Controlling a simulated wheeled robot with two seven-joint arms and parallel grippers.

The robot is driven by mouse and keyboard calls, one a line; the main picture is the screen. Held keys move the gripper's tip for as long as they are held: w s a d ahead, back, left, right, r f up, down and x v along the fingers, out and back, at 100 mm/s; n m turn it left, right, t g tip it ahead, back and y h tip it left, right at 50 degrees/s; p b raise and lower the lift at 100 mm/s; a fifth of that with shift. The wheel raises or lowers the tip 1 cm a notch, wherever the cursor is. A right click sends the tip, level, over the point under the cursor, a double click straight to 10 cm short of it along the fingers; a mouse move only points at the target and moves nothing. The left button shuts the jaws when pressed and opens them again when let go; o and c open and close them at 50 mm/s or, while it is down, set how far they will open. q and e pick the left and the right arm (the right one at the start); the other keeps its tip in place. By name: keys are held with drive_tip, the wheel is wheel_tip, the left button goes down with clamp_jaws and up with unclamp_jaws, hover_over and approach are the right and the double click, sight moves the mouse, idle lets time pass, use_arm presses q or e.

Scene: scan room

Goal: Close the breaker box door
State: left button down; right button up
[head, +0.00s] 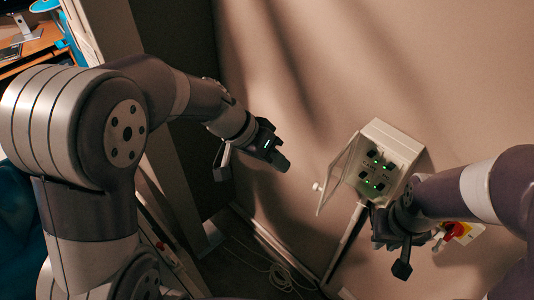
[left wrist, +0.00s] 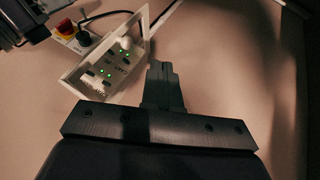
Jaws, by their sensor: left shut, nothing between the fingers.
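The breaker box (head: 405,142) is a pale box on the wall, with dark switches and green lights inside. Its door (head: 334,180) stands open to the left, a thin pale panel with a round white knob (head: 317,187) at its outer edge. The box (left wrist: 122,66) also shows in the left wrist view, open and tilted. My left gripper (head: 279,160) is shut and empty, left of the door and apart from it in the head view; its fingers (left wrist: 162,75) show shut in the wrist view. My right gripper (head: 398,255) is by the box's lower side; its finger gap is unclear.
A red and yellow switch (head: 455,230) is on the wall right of my right gripper. A conduit (head: 345,240) runs down from the box. A white cable (head: 280,275) lies on the floor. A desk (head: 30,45) stands at the far left. Wall left of the door is bare.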

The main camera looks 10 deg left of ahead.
sight(332, 173)
use_arm(q)
drive_tip(key=s+d+f+p, duration=0.1)
drive_tip(key=d+f+p, duration=0.1)
drive_tip(key=d, duration=0.3)
drive_tip(key=shift+s+d+f, duration=0.15)
drive_tip(key=shift+d+f, duration=0.05)
drive_tip(key=shift+f, duration=0.1)
